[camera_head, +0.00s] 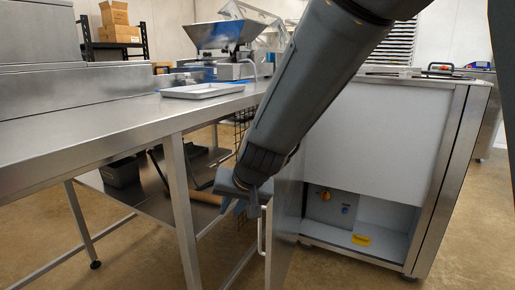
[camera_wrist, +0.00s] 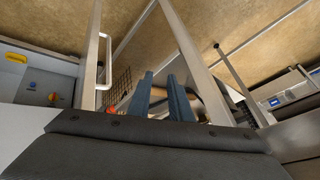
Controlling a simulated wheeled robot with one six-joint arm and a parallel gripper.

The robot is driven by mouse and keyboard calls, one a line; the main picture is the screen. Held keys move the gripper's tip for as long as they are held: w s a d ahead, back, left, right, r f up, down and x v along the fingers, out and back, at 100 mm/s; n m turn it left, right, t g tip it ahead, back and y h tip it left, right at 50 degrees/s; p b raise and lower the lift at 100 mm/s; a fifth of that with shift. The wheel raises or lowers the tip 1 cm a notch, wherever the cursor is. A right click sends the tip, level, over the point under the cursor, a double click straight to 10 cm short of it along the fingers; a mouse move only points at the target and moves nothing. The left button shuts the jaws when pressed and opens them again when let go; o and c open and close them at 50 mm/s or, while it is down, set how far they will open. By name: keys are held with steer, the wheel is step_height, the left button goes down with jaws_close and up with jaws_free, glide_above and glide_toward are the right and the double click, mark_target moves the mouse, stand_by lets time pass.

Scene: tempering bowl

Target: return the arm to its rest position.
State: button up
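My arm reaches down from the top right of the head view. My gripper (camera_head: 243,200) is at its lower end, in front of the lower shelf of the steel table and next to a white cabinet. In the wrist view, the two blue-grey fingers of my gripper (camera_wrist: 158,88) stand apart with a gap between them. No object is held between the fingers. Part of the table and of the cabinet is hidden behind my arm in the head view.
A steel table (camera_head: 90,125) fills the left, with a white tray (camera_head: 203,90) on it. The white cabinet (camera_head: 385,130) stands right, with a vertical handle (camera_head: 261,230) close to my gripper. A dark bin (camera_head: 122,172) sits on the lower shelf. Floor shows in front.

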steer(key=s+d+n+g+h, duration=0.1)
steer(key=s+d+g+h, duration=0.15)
steer(key=s+d, duration=0.8)
steer(key=s+d+n+g+h, duration=0.1)
steer(key=s+d+g, duration=0.2)
steer(key=s+d, duration=0.75)
steer(key=s+d+r+m+p, duration=0.1)
steer(key=r+p, duration=0.3)
steer(key=p, duration=0.4)
steer(key=s+d+r+m+p, duration=0.1)
steer(key=d+r+p, duration=0.3)
steer(key=p, duration=0.4)
steer(key=shift+s+r+m, duration=0.3)
steer(key=shift+s+r, duration=0.2)
steer(key=shift+r, duration=0.25)
